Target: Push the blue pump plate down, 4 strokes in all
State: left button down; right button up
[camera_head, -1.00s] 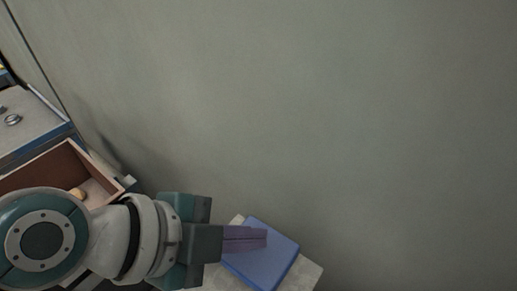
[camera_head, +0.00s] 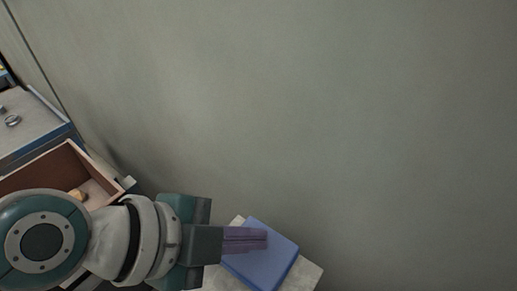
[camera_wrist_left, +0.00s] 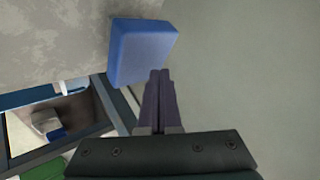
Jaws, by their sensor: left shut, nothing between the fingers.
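The blue pump plate (camera_head: 270,262) is a flat blue square on a pale block (camera_head: 306,278) at the bottom of the head view. It also shows as a blue block at the top of the left wrist view (camera_wrist_left: 142,48). My left gripper (camera_head: 266,239) comes in from the left with its purple fingers together and nothing between them. In the head view the fingertips overlap the plate; whether they touch it or hover above it I cannot tell. In the wrist view the fingertips (camera_wrist_left: 160,72) lie at the plate's lower right edge. My right gripper is in neither view.
A brown open box (camera_head: 70,160) with a small tan item (camera_head: 77,195) is at the left. Behind it a grey-topped, blue-edged surface (camera_head: 30,125) holds a small metal ring (camera_head: 13,121). A plain grey-green area fills the rest.

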aim_at(250, 254)
pick_arm(q)
jog(key=shift+f, duration=0.15)
dwell(0.6)
jog(key=shift+f+b, duration=0.3)
jog(key=shift+b, duration=0.1)
jog(key=shift+f+b, duration=1.6)
jog(key=shift+f, duration=0.15)
dwell(1.2)
jog(key=shift+r, duration=0.1)
jog(key=shift+r+p, duration=1.95)
jog(key=shift+r, duration=0.1)
jog(key=shift+r, duration=0.1)
notch_tip(250, 254, up, 5)
jog(key=p, duration=0.4)
jog(key=shift+p, duration=0.35)
